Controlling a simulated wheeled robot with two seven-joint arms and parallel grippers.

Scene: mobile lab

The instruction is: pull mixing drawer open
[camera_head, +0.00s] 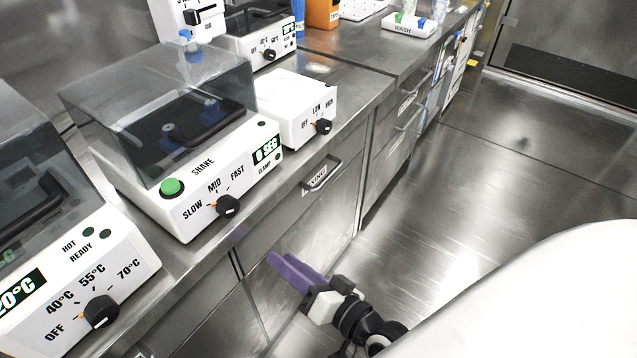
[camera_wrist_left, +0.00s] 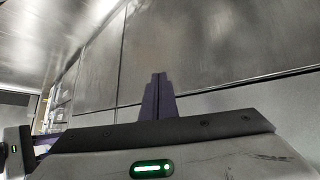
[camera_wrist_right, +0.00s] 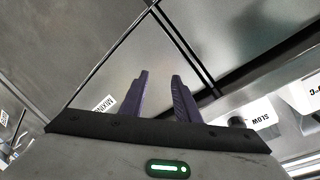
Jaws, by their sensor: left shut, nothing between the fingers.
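The mixing drawer (camera_head: 285,218) is in the counter front below the white shaker, and its front looks flush. Its dark bar handle (camera_head: 322,174) sits near the top edge, over a partly hidden label. The label (camera_wrist_right: 103,104) also shows in the right wrist view, left of the fingers. My right gripper (camera_head: 285,268) has purple fingers, spread apart and empty, below the handle and apart from it. My left gripper (camera_wrist_left: 158,80) has its fingers together with nothing between them, near plain metal panels; it is out of the head view.
The shaker (camera_head: 205,185) with its clear lid, a heater (camera_head: 75,290) and a small white device (camera_head: 295,105) stand on the counter. More handled drawers (camera_head: 400,125) lie farther along. The metal floor (camera_head: 500,170) to the right is clear.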

